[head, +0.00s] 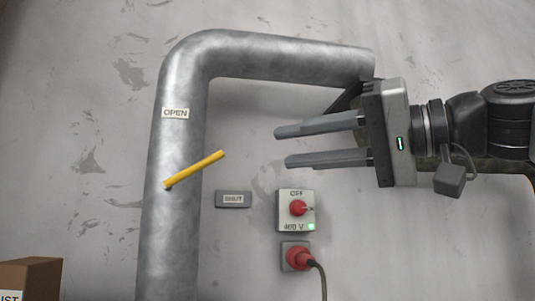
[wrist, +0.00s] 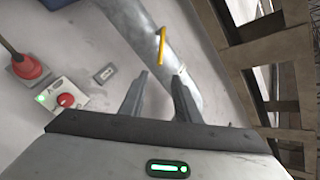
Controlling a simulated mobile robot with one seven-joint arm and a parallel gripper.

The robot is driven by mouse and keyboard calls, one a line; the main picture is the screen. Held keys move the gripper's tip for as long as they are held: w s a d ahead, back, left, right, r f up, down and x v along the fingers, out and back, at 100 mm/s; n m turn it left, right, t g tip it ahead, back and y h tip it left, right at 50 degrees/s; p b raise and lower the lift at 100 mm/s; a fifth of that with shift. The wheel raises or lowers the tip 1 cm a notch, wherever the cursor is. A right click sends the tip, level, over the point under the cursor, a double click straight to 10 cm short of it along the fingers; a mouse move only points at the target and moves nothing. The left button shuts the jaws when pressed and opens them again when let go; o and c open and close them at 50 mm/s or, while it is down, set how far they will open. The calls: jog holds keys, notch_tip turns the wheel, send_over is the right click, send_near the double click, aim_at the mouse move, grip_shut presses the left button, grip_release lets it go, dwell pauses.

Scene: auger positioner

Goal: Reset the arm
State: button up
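My gripper (head: 283,146) is at the right in the head view, its two grey fingers pointing left and apart, with nothing between them. It also shows in the wrist view (wrist: 158,78), open and empty. A yellow lever (head: 196,169) is mounted on a grey metal pipe (head: 172,230) and slants up to the right, between the OPEN label (head: 175,113) and the SHUT label (head: 233,199). The lever (wrist: 161,45) shows beyond the fingertips in the wrist view. My fingers are apart from the lever and the pipe.
A switch box (head: 297,210) marked OFF and 400 V, with a red knob and green light, is on the wall below my gripper. A red plug (head: 297,257) with a cable is under it. A cardboard box (head: 30,277) stands at lower left.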

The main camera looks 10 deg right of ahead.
jog(key=shift+v, duration=0.85)
jog(key=w+a+f+g+h, duration=0.1)
jog(key=a+f+h, duration=0.1)
jog(key=f, duration=0.5)
jog(key=w+a+f+h, duration=0.1)
jog(key=a+f+h, duration=0.15)
jog(key=f, duration=0.45)
jog(key=s+d+f+g+h, duration=0.1)
jog(key=s+f+g+h, duration=0.1)
jog(key=f, duration=0.9)
jog(key=s+d+f+g+h, duration=0.1)
jog(key=f+h, duration=0.3)
jog(key=f, duration=0.8)
jog(key=s+d+f+g+h+p, duration=0.1)
jog(key=s+f+g+h, duration=0.1)
jog(key=f, duration=1)
jog(key=shift+s+m+g+h, duration=0.3)
jog(key=shift+s+h, duration=0.25)
jog(key=shift+s, duration=0.35)
jog(key=shift+f, duration=0.15)
